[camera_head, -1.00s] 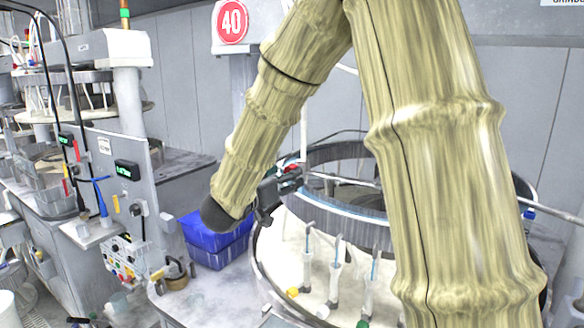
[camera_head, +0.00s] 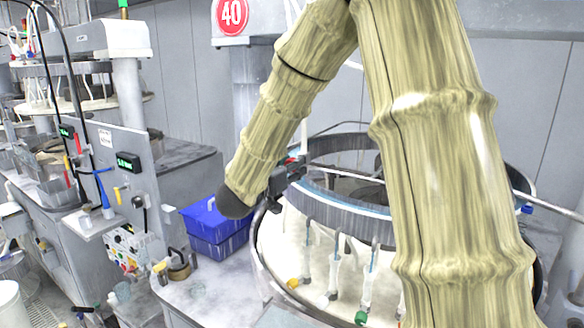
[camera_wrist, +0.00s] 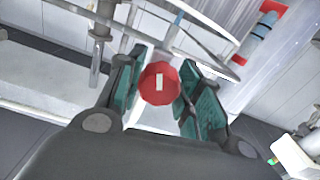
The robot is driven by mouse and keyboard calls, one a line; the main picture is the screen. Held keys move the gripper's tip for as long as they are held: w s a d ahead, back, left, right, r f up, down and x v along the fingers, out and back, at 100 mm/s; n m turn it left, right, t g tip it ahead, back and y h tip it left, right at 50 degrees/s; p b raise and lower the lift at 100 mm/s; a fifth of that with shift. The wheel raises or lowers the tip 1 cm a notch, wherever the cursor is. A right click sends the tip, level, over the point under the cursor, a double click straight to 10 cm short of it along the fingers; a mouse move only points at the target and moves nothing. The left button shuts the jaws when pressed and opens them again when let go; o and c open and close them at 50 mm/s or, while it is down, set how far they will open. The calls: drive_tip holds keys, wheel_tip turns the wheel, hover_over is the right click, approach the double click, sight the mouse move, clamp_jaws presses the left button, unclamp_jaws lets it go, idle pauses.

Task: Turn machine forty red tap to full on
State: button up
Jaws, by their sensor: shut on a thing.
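The red tap (camera_wrist: 158,84) is a faceted knob with a white bar on its face, which stands close to upright in the wrist view. My gripper (camera_wrist: 160,92) has its teal pads on either side of the tap and is shut on it. In the head view my gripper (camera_head: 284,180) is at the left rim of the round machine, below the red "40" sign (camera_head: 232,14). The fingers and my arm mostly hide the tap there.
A pipe with a red-and-blue fitting (camera_wrist: 256,40) is at upper right in the wrist view. Blue bins (camera_head: 218,226) and a brass weight-like object (camera_head: 179,268) sit on the bench left of the platen (camera_head: 330,258). Another machine (camera_head: 124,165) stands at left.

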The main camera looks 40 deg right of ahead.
drive_tip(key=shift+f+b, duration=0.15)
drive_tip(key=shift+b, duration=0.2)
drive_tip(key=shift+f+m+b, duration=0.1)
drive_tip(key=shift+m+b, duration=0.3)
drive_tip(key=shift+b, duration=0.05)
drive_tip(key=shift+m+b, duration=0.6)
drive_tip(key=shift+b, duration=0.25)
drive_tip(key=shift+m+b, duration=0.8)
drive_tip(key=shift+b, duration=0.3)
drive_tip(key=shift+r+m+b, duration=0.2)
drive_tip(key=shift+m+b, duration=0.2)
drive_tip(key=shift+m, duration=0.1)
drive_tip(key=o, duration=1)
drive_tip(key=shift+w, duration=0.1)
drive_tip(key=shift+o, duration=0.2)
